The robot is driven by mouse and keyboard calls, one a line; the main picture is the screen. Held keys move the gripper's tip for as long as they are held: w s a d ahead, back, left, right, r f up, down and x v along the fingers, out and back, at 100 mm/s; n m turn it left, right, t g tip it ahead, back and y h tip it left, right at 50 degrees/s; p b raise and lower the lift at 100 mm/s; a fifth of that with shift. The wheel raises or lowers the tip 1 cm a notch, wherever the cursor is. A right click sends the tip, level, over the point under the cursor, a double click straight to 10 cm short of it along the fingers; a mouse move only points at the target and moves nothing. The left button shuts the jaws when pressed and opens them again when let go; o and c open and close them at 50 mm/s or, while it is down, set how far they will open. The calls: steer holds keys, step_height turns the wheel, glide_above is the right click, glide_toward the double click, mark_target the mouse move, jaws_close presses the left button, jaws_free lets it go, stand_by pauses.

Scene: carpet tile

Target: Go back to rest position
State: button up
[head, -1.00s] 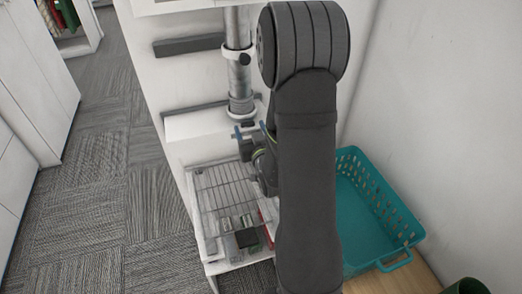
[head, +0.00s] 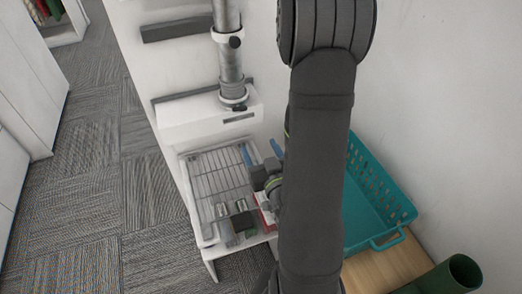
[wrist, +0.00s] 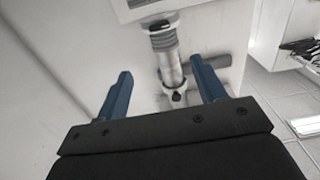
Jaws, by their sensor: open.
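My gripper (head: 261,156) is in the middle of the head view, partly hidden behind my dark arm. Its two blue fingers point up and to the left, over the right part of the wire rack. In the wrist view my gripper (wrist: 163,95) shows both blue fingers well apart with nothing between them. Beyond the fingers, a grey metal pipe (wrist: 170,65) runs along a white surface.
A wire rack (head: 215,173) with several small items sits on a white stand. The pipe (head: 230,65) rises behind it from a white box (head: 205,115). A teal basket (head: 375,200) and a green cylinder (head: 463,270) are at the right. Carpet floor (head: 90,200) is open at left.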

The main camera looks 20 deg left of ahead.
mark_target(241, 110)
steer(key=shift+a, duration=0.1)
stand_by(0.3)
steer(key=x, duration=1.7)
steer(key=shift+w+a+f, duration=0.1)
steer(key=shift+w, duration=0.1)
steer(key=shift+m, duration=0.8)
steer(key=s+d+n, duration=1.1)
steer(key=n, duration=0.1)
steer(key=shift+f+n, duration=0.2)
steer(key=shift+n, duration=0.2)
stand_by(1.7)
